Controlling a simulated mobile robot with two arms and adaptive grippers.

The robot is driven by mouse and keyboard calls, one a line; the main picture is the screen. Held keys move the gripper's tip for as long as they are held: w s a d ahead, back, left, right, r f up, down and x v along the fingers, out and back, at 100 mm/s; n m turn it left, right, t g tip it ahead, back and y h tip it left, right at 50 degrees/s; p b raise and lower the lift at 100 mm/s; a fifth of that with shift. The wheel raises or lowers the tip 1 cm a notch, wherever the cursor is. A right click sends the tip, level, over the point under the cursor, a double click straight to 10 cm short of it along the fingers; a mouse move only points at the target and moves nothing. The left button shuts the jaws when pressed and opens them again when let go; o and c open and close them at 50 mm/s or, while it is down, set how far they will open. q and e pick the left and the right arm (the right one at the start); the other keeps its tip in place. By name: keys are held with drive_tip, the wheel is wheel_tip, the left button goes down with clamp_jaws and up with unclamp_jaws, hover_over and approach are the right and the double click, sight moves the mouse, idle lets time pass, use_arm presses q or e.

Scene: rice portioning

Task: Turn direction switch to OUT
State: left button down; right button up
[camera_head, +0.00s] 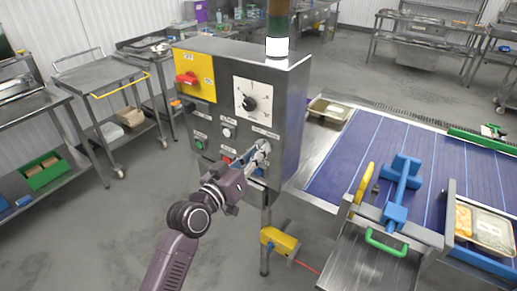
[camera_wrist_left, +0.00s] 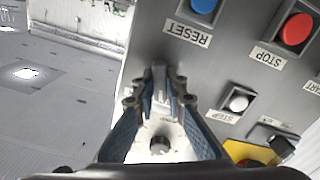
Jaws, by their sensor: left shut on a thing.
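The grey control box (camera_head: 290,100) stands left of the conveyor. My left gripper (camera_head: 263,150) reaches up to the right part of its front, below the white dial plate (camera_head: 262,108). In the left wrist view my left gripper (camera_wrist_left: 158,85) is shut on a small grey knob (camera_wrist_left: 159,74) on the panel, which looks like the direction switch. The fingers hide most of it. Its label and setting cannot be read. The panel appears upside down there, with the blue RESET button (camera_wrist_left: 204,5), red STOP button (camera_wrist_left: 296,28) and white STEP button (camera_wrist_left: 238,103) nearby. My right gripper is not in view.
A red switch (camera_head: 187,78) on a yellow plate and a green button (camera_head: 199,144) are also on the box. The blue conveyor (camera_head: 340,165) lies right, with a blue fixture (camera_head: 403,175) and a tray (camera_head: 484,228). A yellow foot pedal (camera_head: 279,240) is below.

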use_arm(q)
drive_tip(key=shift+f+n, duration=0.1)
drive_tip(key=shift+n, duration=0.6)
drive_tip(key=shift+p, duration=0.3)
drive_tip(key=shift+n, duration=0.6)
drive_tip(key=c, duration=0.9)
unclamp_jaws()
drive_tip(key=shift+s+a, duration=0.1)
drive_tip(key=p+v, duration=0.2)
drive_tip(key=v, duration=0.6)
